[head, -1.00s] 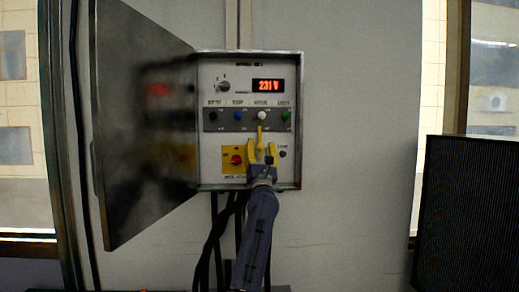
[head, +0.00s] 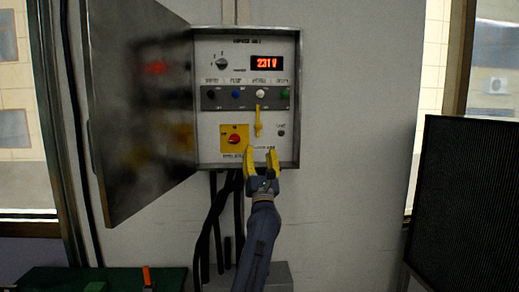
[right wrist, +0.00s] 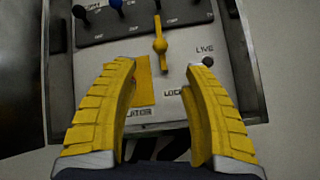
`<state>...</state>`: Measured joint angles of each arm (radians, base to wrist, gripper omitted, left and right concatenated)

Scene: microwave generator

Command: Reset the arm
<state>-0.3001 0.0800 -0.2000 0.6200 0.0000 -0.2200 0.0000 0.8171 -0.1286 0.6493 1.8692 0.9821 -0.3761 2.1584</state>
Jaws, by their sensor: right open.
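My right gripper (head: 261,158) is open and empty, its yellow fingers in front of the lower edge of the control panel (head: 207,145). In the right wrist view my gripper (right wrist: 162,85) has its two fingers spread apart with nothing between the tips. A yellow lever (head: 258,122) hangs pointing down above the fingertips, apart from them; it also shows in the right wrist view (right wrist: 160,42). A red knob on a yellow plate (head: 235,139) sits to the left of the lever. My left gripper is not in view.
The box's metal door (head: 135,115) stands open to the left. The display (head: 268,60) reads 231 V above a row of coloured knobs. Black cables (head: 216,222) hang below. A dark ribbed panel (head: 465,200) stands right. A green surface (head: 60,279) lies lower left.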

